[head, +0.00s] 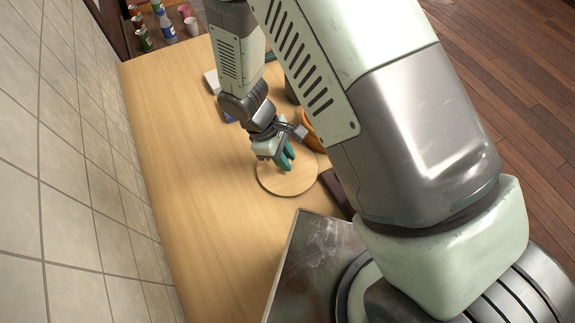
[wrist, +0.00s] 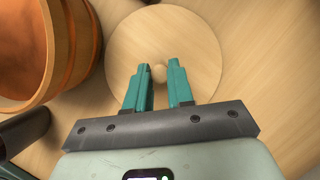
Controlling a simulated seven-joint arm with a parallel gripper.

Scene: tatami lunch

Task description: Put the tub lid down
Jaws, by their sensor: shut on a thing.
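The tub lid (head: 272,184) is a round, pale wooden disc with a small knob. In the wrist view the lid (wrist: 200,45) fills the upper middle, and its knob (wrist: 158,73) sits between the fingertips. My gripper (head: 287,163) has teal fingers and is shut on the lid, at its knob; the gripper also shows in the wrist view (wrist: 159,77). The lid looks level, low over or on the table, and I cannot tell whether it touches. The orange-brown wooden tub (head: 314,132) stands just behind it, partly hidden by my arm; it also shows at upper left in the wrist view (wrist: 75,60).
The pale wooden table (head: 205,215) is clear left of the lid and towards the front. A dark brown object (head: 335,189) lies close right of the lid. A pale object (head: 211,79) lies farther back by my arm. Several cans and bottles (head: 167,28) stand beyond the far end.

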